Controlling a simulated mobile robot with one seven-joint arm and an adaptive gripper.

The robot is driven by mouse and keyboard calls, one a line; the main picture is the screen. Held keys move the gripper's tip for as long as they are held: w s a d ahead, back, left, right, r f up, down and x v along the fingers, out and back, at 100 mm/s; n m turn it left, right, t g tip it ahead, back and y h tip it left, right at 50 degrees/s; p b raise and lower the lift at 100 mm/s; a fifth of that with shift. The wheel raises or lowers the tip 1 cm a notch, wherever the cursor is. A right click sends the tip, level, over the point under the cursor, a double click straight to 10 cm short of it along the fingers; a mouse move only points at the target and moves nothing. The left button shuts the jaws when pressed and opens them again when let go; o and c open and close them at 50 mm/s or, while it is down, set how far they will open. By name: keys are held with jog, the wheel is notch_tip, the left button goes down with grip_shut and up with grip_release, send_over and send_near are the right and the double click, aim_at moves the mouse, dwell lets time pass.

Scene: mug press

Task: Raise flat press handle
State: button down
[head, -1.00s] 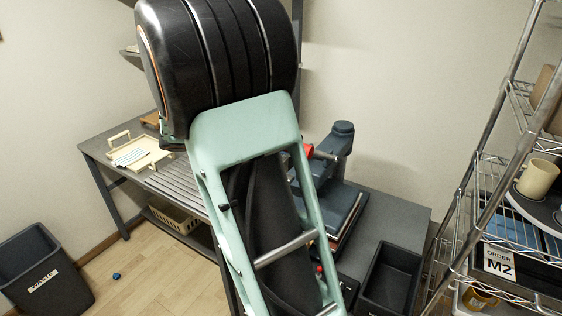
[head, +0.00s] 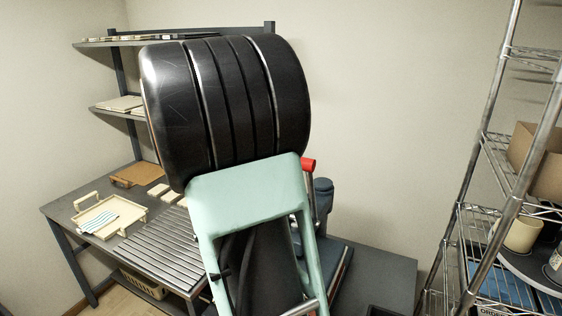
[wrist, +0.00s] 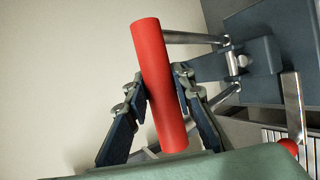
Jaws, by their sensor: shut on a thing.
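The flat press handle ends in a red cylindrical grip (wrist: 158,80), upright and slightly tilted in the wrist view. My gripper (wrist: 160,95) is shut on it, one finger on each side. A metal rod runs from behind the grip to the blue-grey press body (wrist: 262,57). In the head view the red grip's end (head: 309,165) shows just past my arm, above the top of the press post (head: 323,186). My arm hides the fingers and much of the press there. The press's dark flat plate shows low beside my arm.
A slatted rack (head: 160,255) and a cream tray (head: 100,217) are on the table at left. Shelves stand behind at left. A wire rack (head: 490,200) with a cream mug (head: 523,234) stands at right. A second red knob (wrist: 290,147) shows in the wrist view.

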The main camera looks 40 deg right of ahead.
jog(key=shift+w+d+r, duration=0.1)
jog(key=shift+d+r, duration=0.1)
jog(key=shift+r, duration=0.15)
jog(key=c, duration=1.9)
grip_release()
jog(key=shift+c, duration=0.2)
jog(key=o, duration=0.3)
jog(key=shift+d+f, duration=0.15)
jog(key=shift+a, duration=0.2)
jog(key=shift+a, duration=0.3)
jog(key=v, duration=1.1)
jog(key=shift+r, duration=0.35)
jog(key=shift+w, duration=0.1)
